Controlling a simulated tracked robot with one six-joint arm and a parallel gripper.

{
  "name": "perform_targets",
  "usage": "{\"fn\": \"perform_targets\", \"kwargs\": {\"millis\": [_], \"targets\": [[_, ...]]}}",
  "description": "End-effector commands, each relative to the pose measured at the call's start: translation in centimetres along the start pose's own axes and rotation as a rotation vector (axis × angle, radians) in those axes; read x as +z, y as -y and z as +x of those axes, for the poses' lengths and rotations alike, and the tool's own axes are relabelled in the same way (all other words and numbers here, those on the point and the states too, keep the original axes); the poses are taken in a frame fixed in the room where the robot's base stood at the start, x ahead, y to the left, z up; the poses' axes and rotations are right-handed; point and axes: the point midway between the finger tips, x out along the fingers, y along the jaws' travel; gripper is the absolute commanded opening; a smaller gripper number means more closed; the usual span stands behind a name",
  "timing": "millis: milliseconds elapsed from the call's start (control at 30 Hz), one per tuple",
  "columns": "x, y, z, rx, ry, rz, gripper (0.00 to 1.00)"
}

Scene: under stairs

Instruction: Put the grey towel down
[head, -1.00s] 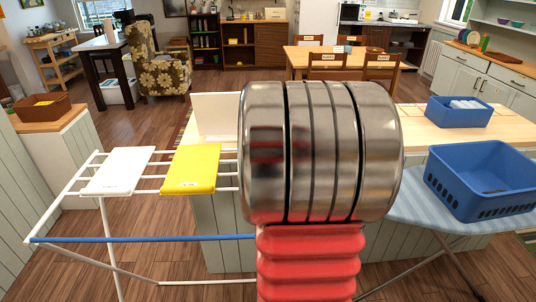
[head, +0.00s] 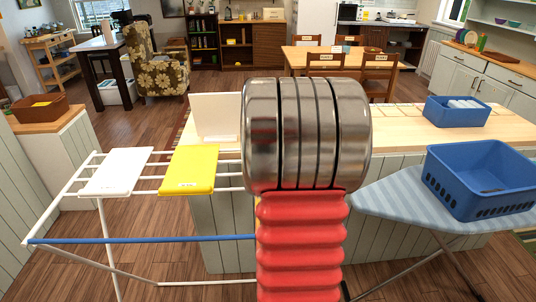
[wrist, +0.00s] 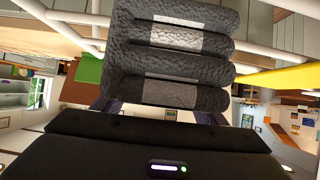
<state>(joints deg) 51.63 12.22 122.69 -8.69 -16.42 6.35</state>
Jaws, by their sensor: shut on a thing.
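The grey towel (wrist: 178,50) is a thick folded stack with pale labels on its edges, seen close up in the wrist view. My gripper (wrist: 158,108) is shut on it; the dark jaws show at either side below the towel. White bars of the drying rack cross behind the towel in the wrist view. In the head view my red and metal arm hides both gripper and towel. The white drying rack (head: 140,240) stands at the left there, with a white towel (head: 116,171) and a yellow towel (head: 190,169) flat on its bars.
A blue basket (head: 483,181) sits on the striped ironing board (head: 393,200) at the right. A smaller blue bin (head: 457,111) and a white panel (head: 215,117) stand on the wooden counter (head: 400,131) behind. A brown basket (head: 41,105) sits on the left cabinet.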

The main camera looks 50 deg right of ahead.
Motion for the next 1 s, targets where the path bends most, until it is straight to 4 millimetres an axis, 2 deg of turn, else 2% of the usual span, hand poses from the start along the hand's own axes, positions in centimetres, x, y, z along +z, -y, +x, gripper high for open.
{"fn": "perform_targets", "kwargs": {"millis": [367, 400, 667, 1000], "targets": [[0.30, -0.02, 0.18, 0.000, -0.001, 0.001, 0.25], [0.41, -0.02, 0.22, 0.001, 0.000, 0.001, 0.66], [0.36, -0.02, 0.19, 0.000, 0.000, 0.001, 0.84], [0.13, -0.03, 0.02, 0.001, -0.001, 0.000, 0.84]]}}
